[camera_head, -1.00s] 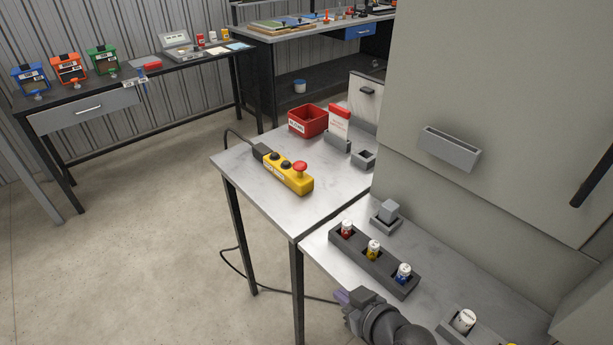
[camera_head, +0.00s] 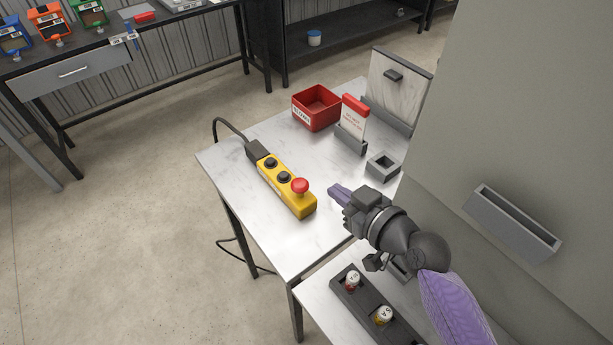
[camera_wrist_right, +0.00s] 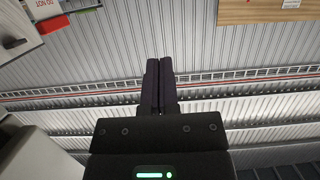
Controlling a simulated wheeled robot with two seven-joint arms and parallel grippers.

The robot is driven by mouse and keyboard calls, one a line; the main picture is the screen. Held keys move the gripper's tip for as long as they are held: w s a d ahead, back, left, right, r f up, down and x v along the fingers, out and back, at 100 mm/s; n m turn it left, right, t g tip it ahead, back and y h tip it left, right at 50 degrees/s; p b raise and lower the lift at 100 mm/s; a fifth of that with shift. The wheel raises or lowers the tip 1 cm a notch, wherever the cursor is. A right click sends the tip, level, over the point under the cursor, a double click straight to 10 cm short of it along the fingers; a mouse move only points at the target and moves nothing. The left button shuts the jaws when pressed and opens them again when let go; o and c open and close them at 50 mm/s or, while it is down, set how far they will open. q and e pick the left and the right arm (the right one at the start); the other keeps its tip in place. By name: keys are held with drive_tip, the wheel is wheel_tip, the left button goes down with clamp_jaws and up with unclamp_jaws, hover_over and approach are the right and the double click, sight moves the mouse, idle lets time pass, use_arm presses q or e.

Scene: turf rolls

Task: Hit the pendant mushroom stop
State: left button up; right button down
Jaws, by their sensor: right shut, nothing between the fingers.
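The yellow pendant (camera_head: 280,182) lies on the light table, with two black buttons and a red mushroom stop (camera_head: 300,186) at its near right end. A black cable runs from its far end. My right gripper (camera_head: 335,193) is to the right of the mushroom stop, apart from it, with its fingers pointing left towards it. Its fingers are shut and empty; in the right wrist view the two dark fingers (camera_wrist_right: 160,85) lie together. The pendant does not show in the right wrist view. My left gripper is not in view.
A red bin (camera_head: 317,107), a card holder (camera_head: 352,125) and a small grey square holder (camera_head: 383,166) stand behind the gripper on the table (camera_head: 250,215). A large grey cabinet (camera_head: 520,110) closes off the right. A dark can rack (camera_head: 365,305) is at the front.

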drive_tip(key=b, duration=0.2)
hover_over(306, 188)
wheel_tip(306, 188, down, 3)
drive_tip(key=shift+a+r, duration=0.1)
drive_tip(key=shift+r, duration=0.1)
wheel_tip(306, 188, down, 3)
drive_tip(key=shift+r+b, duration=0.1)
drive_tip(key=shift+b, duration=0.65)
drive_tip(key=shift+f, duration=0.55)
